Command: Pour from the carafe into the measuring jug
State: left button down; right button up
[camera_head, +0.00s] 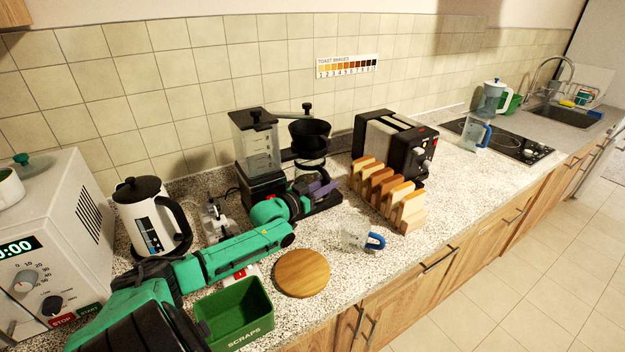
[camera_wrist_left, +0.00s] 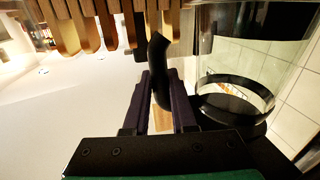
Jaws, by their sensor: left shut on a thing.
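The glass carafe (camera_head: 306,168) stands in the coffee maker, under the black filter basket. My left gripper (camera_head: 322,187) has purple fingers and is at the carafe's right side. In the left wrist view, its fingers (camera_wrist_left: 161,95) are shut on the black carafe handle (camera_wrist_left: 159,65), and the carafe's clear glass with a dark band (camera_wrist_left: 245,55) is beside them. How full the carafe is I cannot tell. A small clear jug with a blue handle (camera_head: 357,239), which looks like the measuring jug, stands on the counter near the front edge. My right gripper is not in view.
The coffee maker (camera_head: 258,150) stands behind my left arm. Toast slices in a wooden rack (camera_head: 413,219) and a toaster (camera_head: 385,145) are to the right. A round wooden board (camera_head: 302,273) and green scraps bin (camera_head: 235,314) lie in front.

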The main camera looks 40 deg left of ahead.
aim_at(355, 229)
jog(key=k+l, duration=0.8)
jog(key=l, duration=0.15)
